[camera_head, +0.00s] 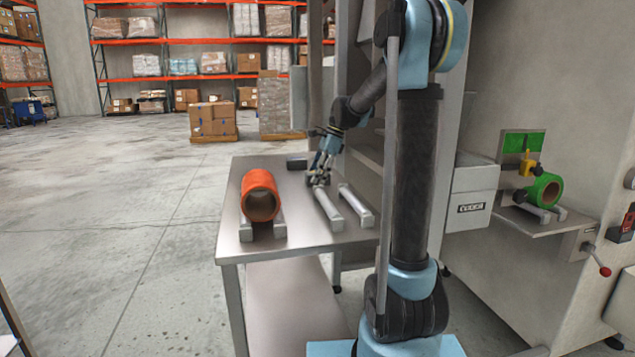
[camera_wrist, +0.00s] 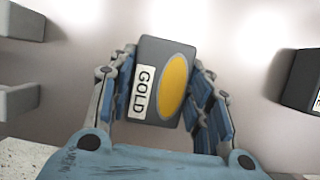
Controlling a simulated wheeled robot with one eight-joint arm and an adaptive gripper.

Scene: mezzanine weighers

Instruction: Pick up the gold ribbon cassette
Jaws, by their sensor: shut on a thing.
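The gold ribbon cassette (camera_wrist: 160,80) is a dark grey block with a yellow oval and a white label reading GOLD, seen in the wrist view. My gripper (camera_wrist: 160,92) has its blue-padded fingers on both sides of the cassette and is shut on it. In the head view my gripper (camera_head: 319,177) is low over the far part of the steel table (camera_head: 290,235). The cassette is not clear there behind the fingers. I cannot tell whether it touches the table.
A second dark block (camera_head: 297,163) lies left of my gripper, and a dark block shows at the wrist view's right edge (camera_wrist: 302,80). An orange roll (camera_head: 261,194) rests on grey bars. Empty grey bars (camera_head: 328,208) lie nearby. A green roll (camera_head: 545,189) sits on the machine's shelf.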

